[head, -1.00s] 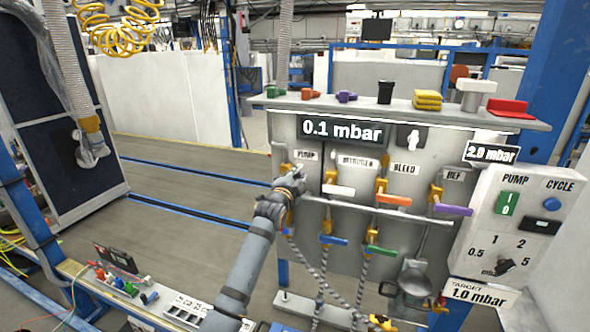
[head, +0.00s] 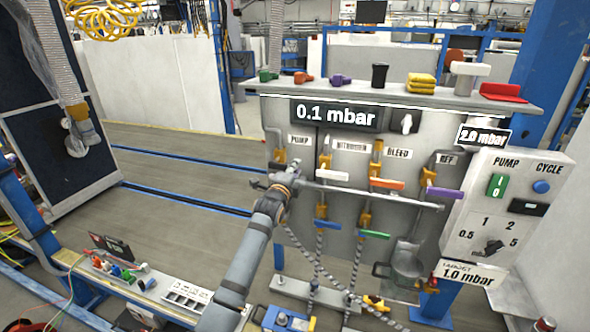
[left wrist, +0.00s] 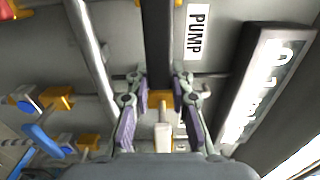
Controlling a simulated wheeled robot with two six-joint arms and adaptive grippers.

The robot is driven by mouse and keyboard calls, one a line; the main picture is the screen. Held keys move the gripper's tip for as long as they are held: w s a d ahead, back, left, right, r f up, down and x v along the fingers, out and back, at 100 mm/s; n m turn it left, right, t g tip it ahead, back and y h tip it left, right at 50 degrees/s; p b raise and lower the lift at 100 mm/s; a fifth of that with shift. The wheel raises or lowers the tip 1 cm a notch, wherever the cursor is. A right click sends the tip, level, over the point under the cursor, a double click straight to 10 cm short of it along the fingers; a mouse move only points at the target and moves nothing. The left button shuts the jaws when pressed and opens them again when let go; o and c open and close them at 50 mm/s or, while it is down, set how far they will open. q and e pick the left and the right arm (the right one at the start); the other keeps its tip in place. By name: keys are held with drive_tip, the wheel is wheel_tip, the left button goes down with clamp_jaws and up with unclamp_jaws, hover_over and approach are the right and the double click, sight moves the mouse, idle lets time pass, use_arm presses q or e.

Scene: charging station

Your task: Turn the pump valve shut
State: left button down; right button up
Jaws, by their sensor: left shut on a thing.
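The pump valve (head: 280,156) is a yellow fitting under the PUMP label (head: 299,140), at the left end of the grey panel. My left gripper (head: 272,173) is at this valve and hides most of its lever in the head view. In the left wrist view, the pump valve's pale lever (left wrist: 163,134) lies between the purple-padded fingers of my left gripper (left wrist: 155,112), with the yellow valve body just beyond. The gripper is shut on the lever. The lever's exact angle is hard to tell. My right gripper is not in view.
Valves with white (head: 332,175), orange (head: 387,184) and purple (head: 445,193) levers are to the right. A horizontal rail (head: 370,194) crosses just below them. Blue (head: 327,224) and green (head: 374,234) levers sit lower. The display (head: 336,115) reads 0.1 mbar.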

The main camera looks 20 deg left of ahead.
use_arm(q)
drive_tip(key=c, duration=1.2)
unclamp_jaws()
drive_tip(key=shift+o, duration=0.2)
drive_tip(key=s, duration=1.2)
drive_tip(key=shift+d, duration=0.35)
